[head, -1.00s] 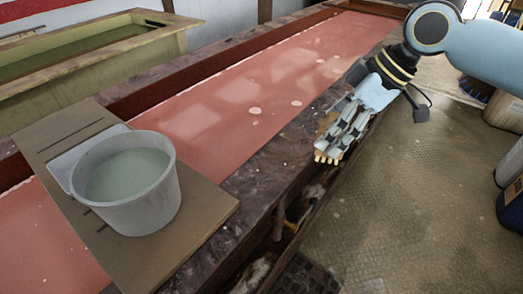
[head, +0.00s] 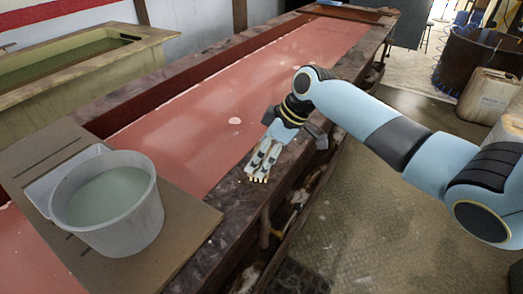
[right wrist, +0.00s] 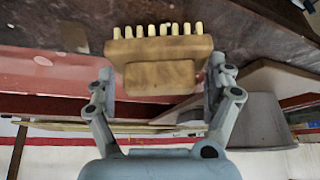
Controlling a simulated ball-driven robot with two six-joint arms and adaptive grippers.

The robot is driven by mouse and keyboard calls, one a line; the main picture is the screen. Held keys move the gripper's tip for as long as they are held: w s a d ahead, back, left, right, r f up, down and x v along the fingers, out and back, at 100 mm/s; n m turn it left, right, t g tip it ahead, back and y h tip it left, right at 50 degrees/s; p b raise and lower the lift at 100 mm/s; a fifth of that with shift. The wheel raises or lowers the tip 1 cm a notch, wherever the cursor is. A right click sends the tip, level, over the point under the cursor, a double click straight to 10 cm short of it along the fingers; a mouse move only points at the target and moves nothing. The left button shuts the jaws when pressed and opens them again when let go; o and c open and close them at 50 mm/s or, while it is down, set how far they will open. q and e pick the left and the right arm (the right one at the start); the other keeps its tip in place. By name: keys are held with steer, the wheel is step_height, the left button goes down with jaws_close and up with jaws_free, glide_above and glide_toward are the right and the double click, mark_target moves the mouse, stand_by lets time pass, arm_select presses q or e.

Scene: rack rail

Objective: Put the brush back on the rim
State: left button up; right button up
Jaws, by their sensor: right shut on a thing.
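The brush (right wrist: 158,48) is a wooden block with a row of pale bristle tufts, seen close in the right wrist view. My right gripper (right wrist: 160,80) is shut on it, with a finger on each side of the block. In the head view my right gripper (head: 263,160) is over the near rim (head: 238,203) of the long red trough, and the bristles (head: 258,178) show at its tips. The rim is a dark, mottled strip. I cannot tell whether the brush touches it. My left gripper is not in view.
A grey bucket (head: 150,220) of cloudy liquid stands on a brown board (head: 187,232) across the trough, left of my right gripper. The trough's red bed (head: 200,125) is mostly bare. Open floor (head: 345,220) lies to the right. A wooden tank (head: 60,85) stands behind.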

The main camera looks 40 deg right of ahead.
steer(key=shift+f, duration=0.2)
steer(key=o, duration=1)
steer(key=shift+o, duration=0.2)
steer(key=shift+r, duration=0.1)
